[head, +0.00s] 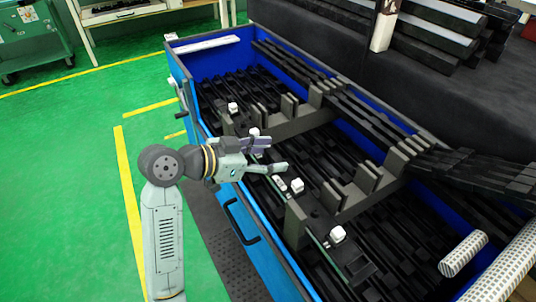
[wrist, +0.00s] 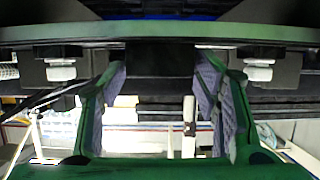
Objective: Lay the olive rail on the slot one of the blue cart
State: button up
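The blue cart (head: 250,258) stands in the middle of the head view, with dark slotted supports inside. A thin olive rail (head: 318,243) runs lengthwise along the cart's near side, beside white clips (head: 337,234). In the wrist view the rail (wrist: 160,34) crosses the whole picture just beyond my fingertips. My gripper (head: 277,157) is over the cart's near side, close to the rail. In the wrist view my gripper (wrist: 165,72) has its two fingers wide apart, with nothing clearly held between them. Which support is slot one, I cannot tell.
Upright dark dividers (head: 296,222) stand in the cart. Long black bars (head: 380,112) lie along its far side. White patterned rolls (head: 463,253) are at the right end. More bars are stacked behind on a dark bench. The green floor (head: 75,200) at left is clear.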

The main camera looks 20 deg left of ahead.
jog(key=shift+o, duration=1.2)
jog(key=shift+r, duration=0.2)
jog(key=b+v, duration=0.1)
jog(key=v, duration=1.1)
